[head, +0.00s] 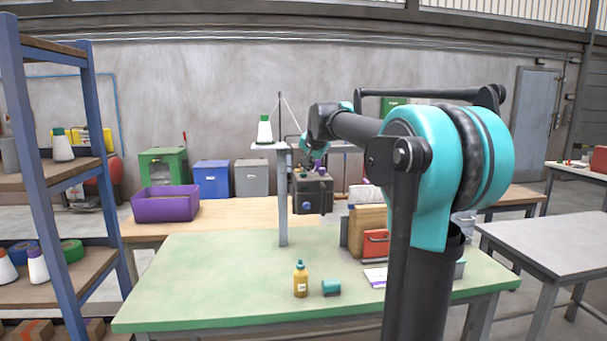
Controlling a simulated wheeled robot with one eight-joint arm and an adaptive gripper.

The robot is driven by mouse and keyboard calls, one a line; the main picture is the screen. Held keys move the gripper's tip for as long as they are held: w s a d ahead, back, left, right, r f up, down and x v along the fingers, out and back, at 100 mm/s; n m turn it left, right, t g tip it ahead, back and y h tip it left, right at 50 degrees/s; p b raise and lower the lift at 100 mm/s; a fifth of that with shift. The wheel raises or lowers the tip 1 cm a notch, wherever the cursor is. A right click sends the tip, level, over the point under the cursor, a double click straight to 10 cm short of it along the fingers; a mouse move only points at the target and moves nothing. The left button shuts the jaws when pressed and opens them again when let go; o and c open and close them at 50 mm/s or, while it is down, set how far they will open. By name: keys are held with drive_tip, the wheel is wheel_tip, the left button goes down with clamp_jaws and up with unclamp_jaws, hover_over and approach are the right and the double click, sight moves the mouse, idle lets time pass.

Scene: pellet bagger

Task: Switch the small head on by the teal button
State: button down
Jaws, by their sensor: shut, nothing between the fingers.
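The small head (312,194) is a dark box hanging beside a grey post above the green table. A blue round part (307,206) shows low on its front and a purple part (318,165) at its top. My gripper (305,166) is small in the head view, just above or in front of the top of the box. Its fingers look shut and empty. I cannot tell whether it touches the box. I cannot make out the teal button; my gripper and wrist may cover it.
A white-and-green thread cone (264,131) stands on the post's top plate (268,146). A yellow bottle (300,280) and a teal cup-like piece (331,287) stand on the green table (210,270). A purple bin (165,204) is behind left. The table's left half is clear.

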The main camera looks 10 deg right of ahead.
sight(307, 179)
drive_tip(key=shift+f, duration=0.15)
drive_tip(key=shift+r, duration=0.7)
drive_tip(key=shift+r, duration=3)
